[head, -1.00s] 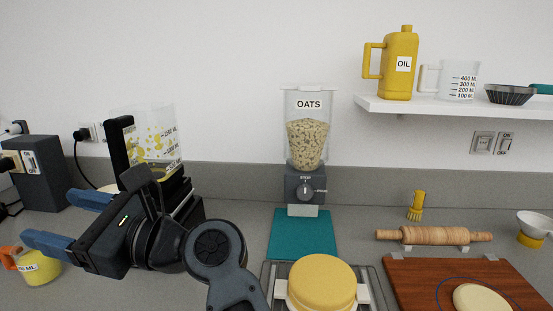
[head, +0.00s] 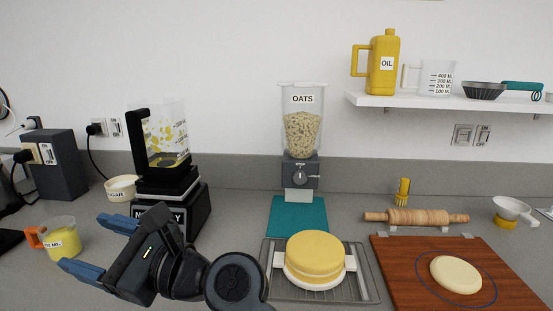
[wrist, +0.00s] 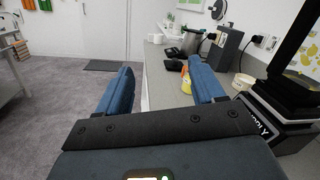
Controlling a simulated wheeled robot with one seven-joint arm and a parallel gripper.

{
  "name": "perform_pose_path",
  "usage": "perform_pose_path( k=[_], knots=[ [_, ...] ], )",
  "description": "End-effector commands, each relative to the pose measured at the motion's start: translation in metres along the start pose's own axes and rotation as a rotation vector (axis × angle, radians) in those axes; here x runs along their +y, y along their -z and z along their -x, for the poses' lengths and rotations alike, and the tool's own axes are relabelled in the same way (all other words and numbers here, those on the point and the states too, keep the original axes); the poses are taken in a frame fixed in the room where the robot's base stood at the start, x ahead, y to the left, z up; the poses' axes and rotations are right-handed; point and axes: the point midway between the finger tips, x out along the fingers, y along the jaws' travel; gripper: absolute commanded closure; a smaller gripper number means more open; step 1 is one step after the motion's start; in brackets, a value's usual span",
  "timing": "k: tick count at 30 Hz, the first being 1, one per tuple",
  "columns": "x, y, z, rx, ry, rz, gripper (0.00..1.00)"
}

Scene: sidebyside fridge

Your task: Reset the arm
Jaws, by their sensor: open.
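My gripper (head: 92,242) is open and empty, with two blue fingers spread apart. In the head view it is at the lower left, in front of the black blender (head: 172,180) and to the right of a small measuring cup of yellow liquid (head: 64,242). In the wrist view the open fingers (wrist: 160,88) point along the counter's edge toward the floor and a far wall. Nothing is between them.
The blender's base (wrist: 270,115) stands close to the right finger. A yellow cake (head: 315,255) on a rack, an oats dispenser (head: 301,135) and a wooden board with dough (head: 400,265) are further right. A shelf (head: 420,100) hangs above.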

Motion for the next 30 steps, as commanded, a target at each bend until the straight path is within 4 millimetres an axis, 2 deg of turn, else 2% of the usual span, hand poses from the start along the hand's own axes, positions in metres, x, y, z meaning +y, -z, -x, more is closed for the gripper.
perform_pose_path(
  k=[8, 11, 15, 18, 21, 25, 30],
  knots=[
    [0.005, 0.060, 0.052, 0.124, 0.117, 0.155, 0.32],
    [0.010, 0.088, 0.083, 0.197, 0.171, 0.241, 0.32],
    [0.025, 0.133, 0.144, 0.349, 0.252, 0.417, 0.32],
    [0.040, 0.159, 0.193, 0.476, 0.293, 0.557, 0.32],
    [0.057, 0.176, 0.240, 0.605, 0.315, 0.699, 0.32],
    [0.084, 0.189, 0.301, 0.779, 0.312, 0.883, 0.32],
    [0.124, 0.187, 0.373, 1.007, 0.256, 1.123, 0.32]
  ],
)
